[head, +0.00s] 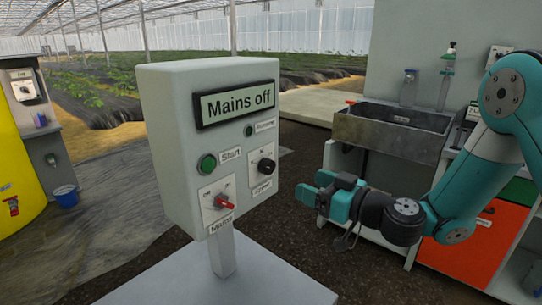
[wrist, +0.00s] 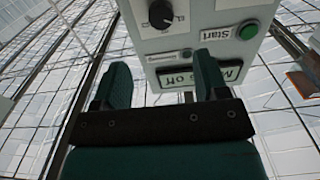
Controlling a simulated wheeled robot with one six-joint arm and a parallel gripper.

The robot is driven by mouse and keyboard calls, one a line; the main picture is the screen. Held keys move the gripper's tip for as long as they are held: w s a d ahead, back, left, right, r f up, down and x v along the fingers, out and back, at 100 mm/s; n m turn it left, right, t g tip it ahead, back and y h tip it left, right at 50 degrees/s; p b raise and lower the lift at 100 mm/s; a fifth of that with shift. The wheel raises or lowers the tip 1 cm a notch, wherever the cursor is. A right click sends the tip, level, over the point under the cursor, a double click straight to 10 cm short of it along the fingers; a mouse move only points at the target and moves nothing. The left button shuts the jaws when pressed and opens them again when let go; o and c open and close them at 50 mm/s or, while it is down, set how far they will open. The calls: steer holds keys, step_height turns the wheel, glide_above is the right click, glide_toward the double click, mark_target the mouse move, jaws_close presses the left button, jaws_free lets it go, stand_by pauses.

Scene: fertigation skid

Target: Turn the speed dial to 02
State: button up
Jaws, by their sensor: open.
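The speed dial (head: 266,165) is a black knob on a white plate on the right part of the grey control box (head: 160,130), above a small label that seems to read "Speed". Its setting is too small to read. The dial also shows in the wrist view (wrist: 162,14), where the box appears upside down. My gripper (head: 314,187) is open and empty, to the right of the box and apart from the dial. In the wrist view its two fingers (wrist: 162,78) stand apart with the box face beyond them.
The box display (head: 237,103) reads "Mains off". A green Start button (head: 207,164) and a red Mains switch (head: 225,202) sit left of the dial. A dark Running lamp (head: 249,131) is above it. A grey sink (head: 400,135) stands behind my arm.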

mark_target(271, 169)
steer(key=p+x, duration=1.1)
steer(key=x, duration=0.1)
steer(key=shift+w+a, duration=0.1)
steer(key=shift+a, duration=0.05)
steer(key=c, duration=0.9)
